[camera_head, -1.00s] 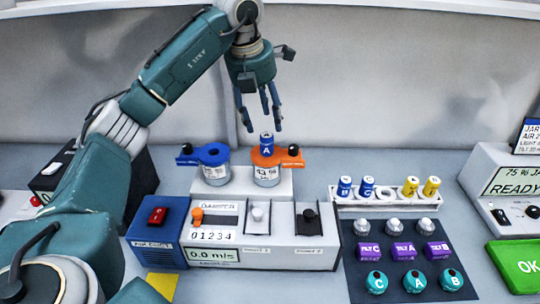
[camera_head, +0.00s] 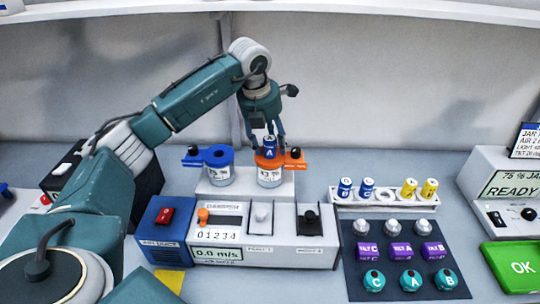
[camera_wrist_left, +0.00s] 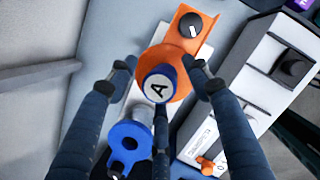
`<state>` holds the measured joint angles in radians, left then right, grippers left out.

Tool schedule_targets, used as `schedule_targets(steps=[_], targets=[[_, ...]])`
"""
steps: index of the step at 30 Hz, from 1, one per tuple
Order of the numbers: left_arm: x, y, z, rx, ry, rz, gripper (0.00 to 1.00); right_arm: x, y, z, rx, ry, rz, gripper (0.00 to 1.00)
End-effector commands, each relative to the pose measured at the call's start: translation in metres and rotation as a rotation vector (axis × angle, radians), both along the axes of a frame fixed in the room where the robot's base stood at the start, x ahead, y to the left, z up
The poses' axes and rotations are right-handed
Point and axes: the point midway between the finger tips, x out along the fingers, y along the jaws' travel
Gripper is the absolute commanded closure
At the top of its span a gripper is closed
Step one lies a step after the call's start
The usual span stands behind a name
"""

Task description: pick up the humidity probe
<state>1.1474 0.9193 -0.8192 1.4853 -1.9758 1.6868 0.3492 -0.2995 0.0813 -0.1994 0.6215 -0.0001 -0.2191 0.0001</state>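A blue probe marked A (camera_head: 269,149), which looks like the humidity probe, stands upright in the orange-lidded jar (camera_head: 271,178). Its round top with the letter A faces the camera in the left wrist view (camera_wrist_left: 158,87). My left gripper (camera_head: 268,143) is above the jar with its fingers pointing down around the probe. In the left wrist view the fingers (camera_wrist_left: 160,84) are spread, with gaps between them and the probe. Two more blue probes (camera_head: 356,187) stand in the white rack (camera_head: 388,204), beside an empty hole and two yellow ones.
A blue-lidded jar (camera_head: 218,166) stands close left of the orange one, on the same raised block (camera_head: 245,187). A switch console (camera_head: 264,246) lies in front. A dark mat (camera_head: 404,256) with several sensors is at right, near a green OK button (camera_head: 513,266).

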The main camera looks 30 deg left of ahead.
Motion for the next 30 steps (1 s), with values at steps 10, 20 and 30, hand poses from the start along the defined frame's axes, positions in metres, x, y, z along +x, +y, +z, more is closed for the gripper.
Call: schedule_targets(steps=[10,20,30], targets=[[0.0,-0.001,0.001,-0.001,-0.002,0.0,1.0,-0.001,0.0,0.0,0.0,0.002,0.0,0.6],[0.001,-0.001,0.009,-0.002,-0.005,-0.001,1.0,-0.001,0.0,-0.003,-0.001,0.003,0.0,0.6],[0.002,-0.001,0.07,-0.002,-0.01,-0.002,1.0,-0.002,0.001,-0.018,0.0,0.003,0.0,0.6]])
